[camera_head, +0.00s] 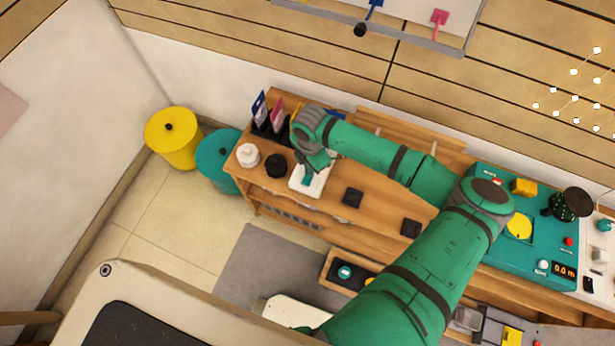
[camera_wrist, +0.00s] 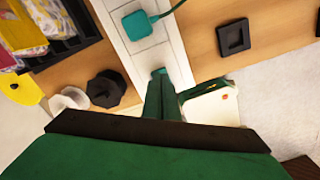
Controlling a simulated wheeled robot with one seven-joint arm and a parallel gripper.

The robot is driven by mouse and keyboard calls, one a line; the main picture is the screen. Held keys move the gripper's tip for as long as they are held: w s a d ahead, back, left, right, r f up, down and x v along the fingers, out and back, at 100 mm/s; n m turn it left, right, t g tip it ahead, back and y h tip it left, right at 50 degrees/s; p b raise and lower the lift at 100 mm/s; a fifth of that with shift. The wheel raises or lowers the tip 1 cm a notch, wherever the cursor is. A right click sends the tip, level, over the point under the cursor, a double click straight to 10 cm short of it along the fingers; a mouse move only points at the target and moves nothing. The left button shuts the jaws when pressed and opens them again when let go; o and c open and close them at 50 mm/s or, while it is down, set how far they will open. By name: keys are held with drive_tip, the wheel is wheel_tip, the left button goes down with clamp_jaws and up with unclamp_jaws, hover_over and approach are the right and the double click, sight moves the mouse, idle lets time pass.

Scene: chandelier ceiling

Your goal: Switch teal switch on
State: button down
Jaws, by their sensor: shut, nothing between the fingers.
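A white power strip (camera_head: 314,186) lies on the wooden bench; it runs from the top middle of the wrist view (camera_wrist: 166,48). A teal plug (camera_wrist: 138,24) with a teal cable sits on it. I cannot clearly make out the teal switch; a small teal patch (camera_wrist: 159,71) shows at my fingertips, and I cannot tell whether it is the switch or finger. My gripper (camera_wrist: 160,78) is shut and empty, over the strip's near part, in front of the plug. In the head view, my gripper (camera_head: 310,174) points down at the strip; contact cannot be told.
A black knob-shaped object (camera_head: 275,165) and a white one (camera_head: 247,155) stand left of the strip. A pouch rack (camera_head: 268,125) is behind them. A black square holder (camera_head: 352,197) lies to the right. A teal bin (camera_head: 217,158) and yellow bin (camera_head: 172,138) stand beyond the bench's left end.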

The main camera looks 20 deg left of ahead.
drive_tip(key=shift+f, duration=0.75)
idle(0.6)
drive_tip(key=shift+r, duration=1.5)
wheel_tip(320, 180, up, 4)
drive_tip(key=shift+r, duration=0.1)
drive_tip(key=shift+w, duration=0.1)
